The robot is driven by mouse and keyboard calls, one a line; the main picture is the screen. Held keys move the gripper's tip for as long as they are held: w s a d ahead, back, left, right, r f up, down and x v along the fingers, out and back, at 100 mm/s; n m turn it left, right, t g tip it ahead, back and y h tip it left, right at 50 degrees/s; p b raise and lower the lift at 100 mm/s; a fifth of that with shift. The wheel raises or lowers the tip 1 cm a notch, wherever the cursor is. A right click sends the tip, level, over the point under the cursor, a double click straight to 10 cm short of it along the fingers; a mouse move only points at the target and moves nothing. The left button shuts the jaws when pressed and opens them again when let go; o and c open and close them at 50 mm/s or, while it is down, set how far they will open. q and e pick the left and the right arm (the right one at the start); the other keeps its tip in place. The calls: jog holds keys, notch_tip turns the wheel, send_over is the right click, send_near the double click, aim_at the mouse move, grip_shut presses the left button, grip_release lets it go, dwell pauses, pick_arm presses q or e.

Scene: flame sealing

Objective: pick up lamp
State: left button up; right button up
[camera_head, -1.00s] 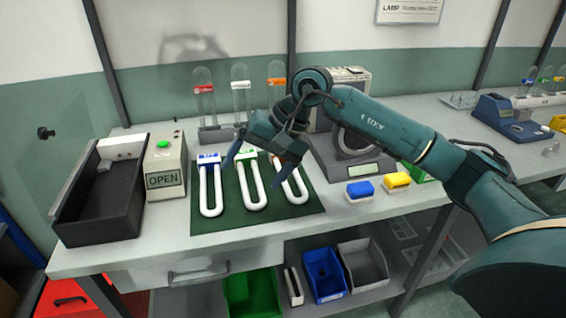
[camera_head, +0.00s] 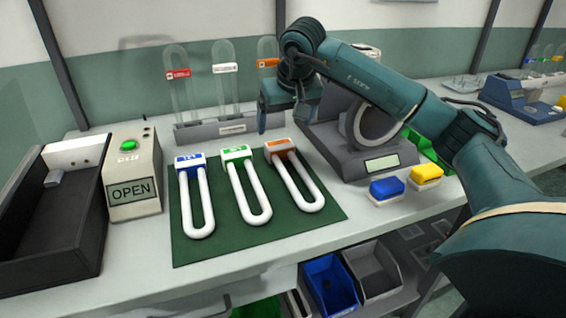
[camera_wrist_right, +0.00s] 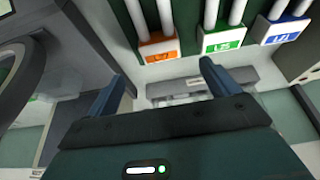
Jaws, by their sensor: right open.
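Three U-shaped white lamps lie on a dark green mat (camera_head: 230,247): a blue-capped lamp (camera_head: 197,205), a green-capped lamp (camera_head: 247,190) and an orange-capped lamp (camera_head: 298,180). My right gripper (camera_head: 277,118) is open above the bench, just behind the orange and green caps and in front of the tube rack. In the right wrist view its two fingers (camera_wrist_right: 163,85) are apart with nothing between them. There the orange cap (camera_wrist_right: 158,48), green cap (camera_wrist_right: 222,38) and blue cap (camera_wrist_right: 284,28) lie beyond the fingertips. My left gripper is not in view.
A rack (camera_head: 212,134) with upright glass tubes stands behind the mat. A grey device with a ring (camera_head: 385,162) is at the right, with blue (camera_head: 387,187) and yellow (camera_head: 426,173) blocks before it. An OPEN box (camera_head: 132,185) and a dark tray (camera_head: 85,225) are at left.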

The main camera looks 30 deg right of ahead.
aim_at(281, 145)
jog(key=x, duration=0.9)
jog(key=shift+f, duration=0.4)
jog(key=c, duration=1.2)
jog(key=shift+o, duration=0.2)
jog(key=shift+r, duration=0.1)
